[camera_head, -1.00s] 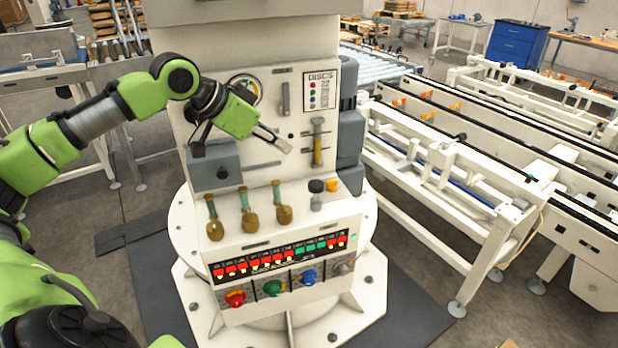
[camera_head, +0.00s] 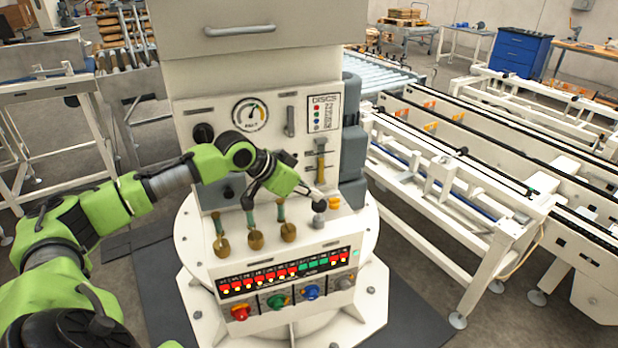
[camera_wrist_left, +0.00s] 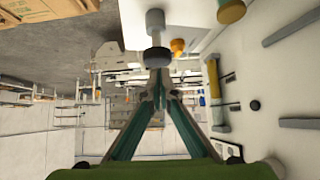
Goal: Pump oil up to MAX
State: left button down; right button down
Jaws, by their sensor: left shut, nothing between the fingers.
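A small pump-like knob with a black cap (camera_head: 319,206) on a grey base stands on the machine's sloped panel. It also shows in the wrist view (camera_wrist_left: 157,56), just ahead of my fingertips. A sight tube (camera_head: 320,160) with amber fluid in its lower part is on the upright face; it shows at the right in the wrist view (camera_wrist_left: 213,80). Its MAX mark is not readable. My left gripper (camera_head: 314,191) is shut and empty, its tips close above the black cap; I cannot tell whether they touch. My right gripper is not in view.
A yellow knob (camera_head: 334,202) stands right beside the black cap. A round gauge (camera_head: 250,114) is above my arm. Lit buttons (camera_head: 290,271) and coloured knobs (camera_head: 312,292) are below. White conveyors (camera_head: 470,160) stand right.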

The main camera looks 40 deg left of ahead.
pick_arm(q)
jog(key=shift+f, duration=0.4)
pick_arm(e)
jog(key=shift+r, duration=0.1)
pick_arm(q)
jog(key=shift+s+f, duration=0.1)
jog(key=shift+f, duration=1.5)
pick_arm(e)
jog(key=shift+f, duration=0.25)
